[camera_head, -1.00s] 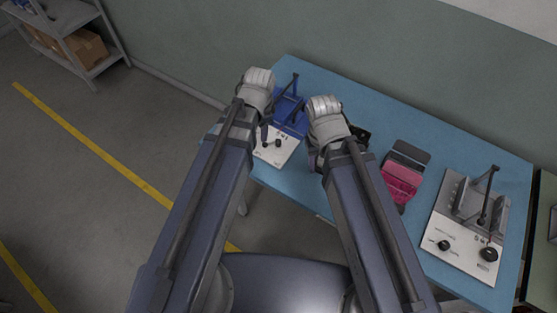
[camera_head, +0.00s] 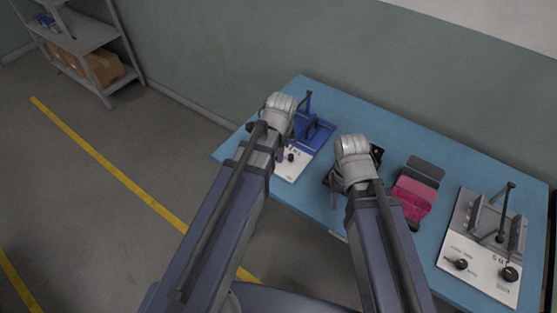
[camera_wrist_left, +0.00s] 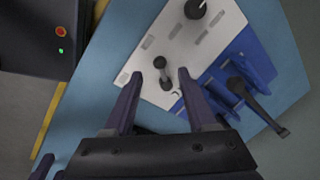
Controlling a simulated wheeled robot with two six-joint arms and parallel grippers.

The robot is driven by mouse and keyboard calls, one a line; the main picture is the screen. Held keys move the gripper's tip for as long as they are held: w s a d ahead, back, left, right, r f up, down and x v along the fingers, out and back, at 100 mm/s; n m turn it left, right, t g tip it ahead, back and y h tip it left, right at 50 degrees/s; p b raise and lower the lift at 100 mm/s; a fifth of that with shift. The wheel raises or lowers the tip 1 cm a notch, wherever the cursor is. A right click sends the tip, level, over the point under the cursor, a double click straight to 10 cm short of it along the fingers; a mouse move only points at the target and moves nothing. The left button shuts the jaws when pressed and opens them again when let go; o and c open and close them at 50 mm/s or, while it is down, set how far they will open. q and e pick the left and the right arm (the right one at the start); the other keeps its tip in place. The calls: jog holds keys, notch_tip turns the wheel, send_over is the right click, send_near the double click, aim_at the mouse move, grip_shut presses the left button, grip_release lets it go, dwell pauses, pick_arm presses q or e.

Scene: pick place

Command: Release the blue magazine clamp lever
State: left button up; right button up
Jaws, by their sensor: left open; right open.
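The blue magazine clamp (camera_head: 321,133) stands at the table's far left, behind a white panel (camera_head: 293,168) with black knobs. Its dark lever (camera_head: 307,103) stands up at the back in the head view. In the left wrist view the clamp (camera_wrist_left: 257,66) is at right, its black lever (camera_wrist_left: 266,115) slanting down to the right, clear of the fingers. My left gripper (camera_wrist_left: 158,78) is open over the panel's edge, with a small black knob (camera_wrist_left: 162,72) between its fingertips; contact is unclear. My right gripper (camera_head: 338,184) is open, to the right of the panel, apart from the clamp.
A dark object (camera_head: 376,153) is partly hidden by my right wrist. A pink and dark grey case (camera_head: 416,190) lies to its right. A grey fixture (camera_head: 492,222) with a similar lever and knobs stands at the table's right. Blue tabletop (camera_head: 385,120) is clear along the back.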

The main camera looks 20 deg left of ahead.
pick_arm(q)
jog(key=f+b, duration=0.2)
jog(key=f, duration=0.1)
jog(key=f+b, duration=0.1)
jog(key=shift+w+a+f, duration=0.2)
jog(key=shift+w+f, duration=0.1)
jog(key=shift+w, duration=0.1)
pick_arm(e)
notch_tip(320, 180, down, 4)
jog(key=shift+f, duration=0.25)
pick_arm(q)
jog(key=shift+r, duration=0.1)
grip_shut()
